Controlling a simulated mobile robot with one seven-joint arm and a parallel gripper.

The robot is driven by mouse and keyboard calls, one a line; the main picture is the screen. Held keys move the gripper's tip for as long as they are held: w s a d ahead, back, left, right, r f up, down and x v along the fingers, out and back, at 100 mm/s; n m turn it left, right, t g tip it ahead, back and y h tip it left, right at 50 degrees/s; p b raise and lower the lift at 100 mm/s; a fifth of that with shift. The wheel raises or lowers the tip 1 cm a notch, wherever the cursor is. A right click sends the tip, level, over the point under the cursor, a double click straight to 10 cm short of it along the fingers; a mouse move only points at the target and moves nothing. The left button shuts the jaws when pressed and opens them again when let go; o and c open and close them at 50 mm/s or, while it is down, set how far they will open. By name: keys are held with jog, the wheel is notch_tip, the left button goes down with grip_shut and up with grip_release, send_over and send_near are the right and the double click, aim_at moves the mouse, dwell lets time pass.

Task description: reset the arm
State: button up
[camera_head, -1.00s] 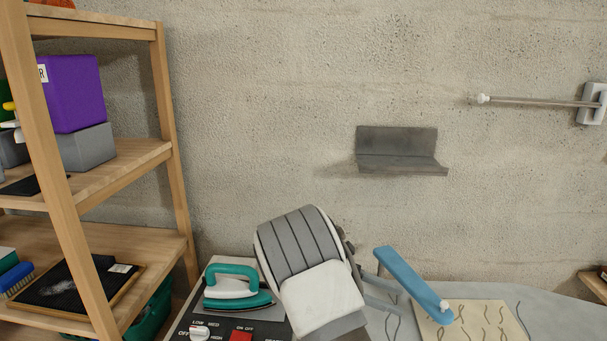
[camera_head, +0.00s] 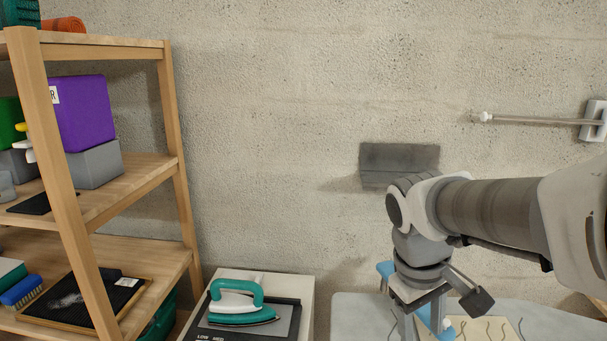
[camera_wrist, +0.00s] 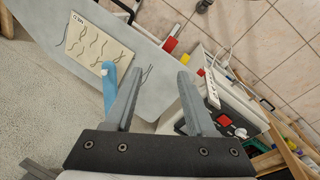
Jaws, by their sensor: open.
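My arm comes in from the right side of the head view and bends down at the wrist. My gripper (camera_head: 422,312) points down over the grey table, in front of the blue bar. In the wrist view the two grey fingers of my gripper (camera_wrist: 160,78) are spread apart with nothing between them. The blue bar (camera_wrist: 109,86) shows just beside the left finger there; I cannot tell how far below it lies. In the head view my gripper hides much of this bar.
The grey table (camera_head: 349,318) holds a cream board (camera_wrist: 88,45) with dark wavy strands. A teal iron (camera_head: 238,302) sits on a control box left of my gripper. A wooden shelf (camera_head: 182,200) stands left. A grey wall ledge (camera_head: 385,158) is partly behind my arm.

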jog(key=s+a+r+m+t+y, duration=0.1)
jog(key=s+a+r+m+t, duration=0.1)
jog(key=s, duration=0.2)
jog(key=s+a+r+m+t+y+p, duration=0.1)
jog(key=s+r+m+t, duration=0.1)
jog(key=s, duration=0.2)
jog(key=shift+s+a+t, duration=0.15)
jog(key=shift+a+t, duration=0.15)
jog(key=shift+a, duration=0.05)
dwell(1.6)
